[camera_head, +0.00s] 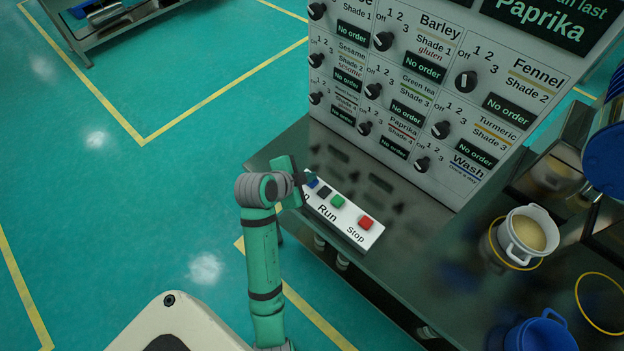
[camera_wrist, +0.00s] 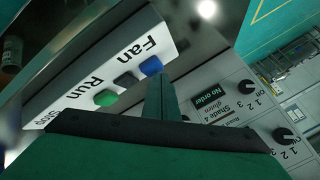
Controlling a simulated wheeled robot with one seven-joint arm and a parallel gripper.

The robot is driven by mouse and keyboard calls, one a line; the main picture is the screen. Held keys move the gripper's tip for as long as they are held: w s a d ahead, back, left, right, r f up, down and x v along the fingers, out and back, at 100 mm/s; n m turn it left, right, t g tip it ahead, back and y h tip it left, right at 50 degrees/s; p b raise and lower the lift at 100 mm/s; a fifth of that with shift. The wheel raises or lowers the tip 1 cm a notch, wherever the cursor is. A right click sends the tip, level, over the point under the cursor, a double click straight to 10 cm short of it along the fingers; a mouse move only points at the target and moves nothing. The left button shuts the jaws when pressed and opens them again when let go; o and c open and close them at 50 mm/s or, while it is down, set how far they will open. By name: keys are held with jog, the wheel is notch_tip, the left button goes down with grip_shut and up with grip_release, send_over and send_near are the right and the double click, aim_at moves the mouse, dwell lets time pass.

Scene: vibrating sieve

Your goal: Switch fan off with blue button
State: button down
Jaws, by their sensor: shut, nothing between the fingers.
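The blue button (camera_head: 312,182) is at the left end of a white button box on the metal table, partly behind my gripper in the head view. My gripper (camera_head: 302,178) is shut and empty, with its tip right by the blue button. In the wrist view the blue button (camera_wrist: 151,66) sits beside the "Fan" label, just past the tip of the shut fingers (camera_wrist: 160,82). I cannot tell whether they touch. A dark button (camera_head: 324,192) sits beside the blue one.
A green button (camera_head: 338,201) by "Run" and a red button (camera_head: 365,222) by "Stop" share the box. Behind stands a grey panel (camera_head: 440,170) with knobs and labels. A white pot (camera_head: 518,251) and a blue container (camera_head: 541,334) are to the right.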

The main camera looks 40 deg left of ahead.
jog(key=shift+r, duration=0.75)
jog(key=shift+r, duration=0.1)
jog(key=shift+r, duration=2.45)
jog(key=shift+d, duration=0.1)
